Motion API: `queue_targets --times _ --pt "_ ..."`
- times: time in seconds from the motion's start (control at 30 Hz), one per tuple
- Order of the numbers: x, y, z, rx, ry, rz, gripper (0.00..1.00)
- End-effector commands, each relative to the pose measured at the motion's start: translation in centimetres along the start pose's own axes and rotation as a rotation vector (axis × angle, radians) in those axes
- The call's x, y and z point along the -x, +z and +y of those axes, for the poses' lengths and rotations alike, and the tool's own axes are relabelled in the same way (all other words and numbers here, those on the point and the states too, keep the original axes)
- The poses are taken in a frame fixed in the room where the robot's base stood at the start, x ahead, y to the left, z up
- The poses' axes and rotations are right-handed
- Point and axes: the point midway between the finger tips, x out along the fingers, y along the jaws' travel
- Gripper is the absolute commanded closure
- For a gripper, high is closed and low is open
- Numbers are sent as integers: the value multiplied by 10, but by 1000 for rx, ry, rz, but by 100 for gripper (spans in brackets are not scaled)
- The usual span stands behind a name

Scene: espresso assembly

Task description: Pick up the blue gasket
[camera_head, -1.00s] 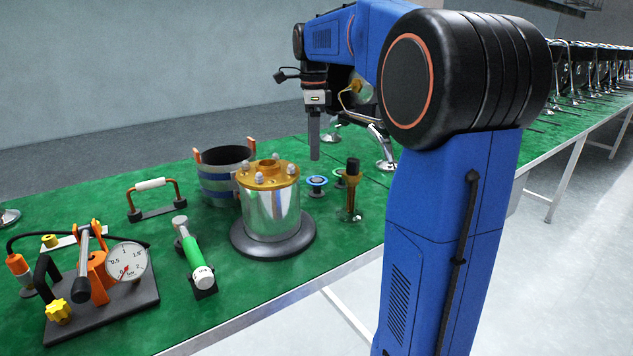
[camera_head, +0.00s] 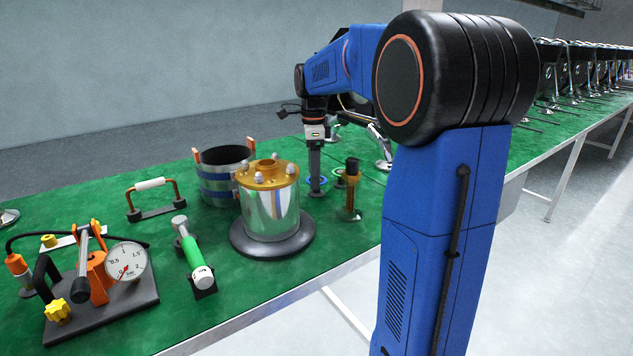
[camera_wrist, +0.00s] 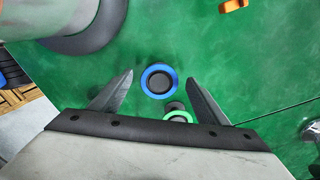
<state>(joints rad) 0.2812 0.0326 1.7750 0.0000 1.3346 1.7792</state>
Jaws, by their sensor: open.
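The blue gasket (camera_wrist: 148,87) is a blue ring around a dark centre, seen from above in the wrist view. It lies ahead of and between the two fingertips of my gripper (camera_wrist: 160,78), which is open and empty. In the head view my gripper (camera_head: 315,185) points straight down at the gasket's stand, just right of the metal boiler. There the gripper's fingers hide most of the gasket, and only a bit of blue shows beside them. I cannot tell the exact height of the fingertips over it.
A green ring (camera_wrist: 178,116) sits close by the gasket, near the right finger. The metal boiler with a brass top (camera_head: 270,215) stands left of the gripper. A brown-handled tool (camera_head: 351,190) stands upright to the right. A blue-banded pot (camera_head: 220,180) is behind the boiler.

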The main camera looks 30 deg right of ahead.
Motion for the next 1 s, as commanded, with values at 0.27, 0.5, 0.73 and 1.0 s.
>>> queue_targets --times 0.27,0.5,0.73,1.0 --pt "0 0 0 0 0 0 31" --pt "-2 0 0 0 0 0 31" --pt "-4 0 0 0 0 0 31" --pt "-4 0 0 0 -1 0 38"
